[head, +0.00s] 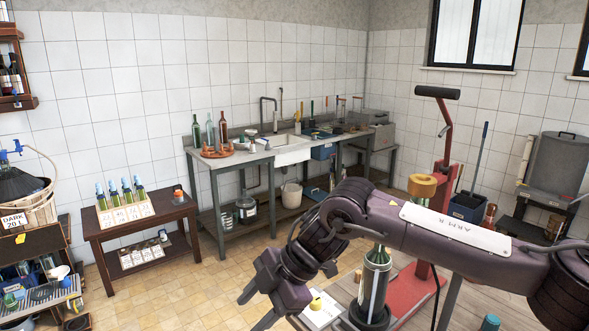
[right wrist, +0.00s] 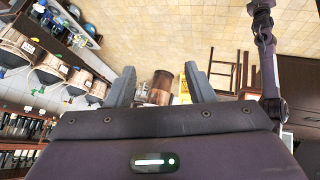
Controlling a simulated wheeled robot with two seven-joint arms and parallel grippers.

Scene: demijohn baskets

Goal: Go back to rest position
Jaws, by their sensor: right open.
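My right arm (head: 450,235) reaches in from the right in the head view, across the front of the workbench area. Its gripper (head: 252,312) hangs at the lower middle with its fingers apart and pointing down-left over the tiled floor. In the right wrist view the two grey fingers of the right gripper (right wrist: 160,85) stand wide apart with nothing held between them. My left gripper does not show in the head view. A dark arm link shows at the right of the right wrist view, but no left gripper can be made out there.
A dark bottle (head: 374,283) stands upright just behind and below my right forearm. A red corking stand (head: 443,150) rises behind the arm. A wooden side table (head: 118,232) with bottles is at left, a sink bench (head: 240,158) at the back. Floor (head: 190,290) between is clear.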

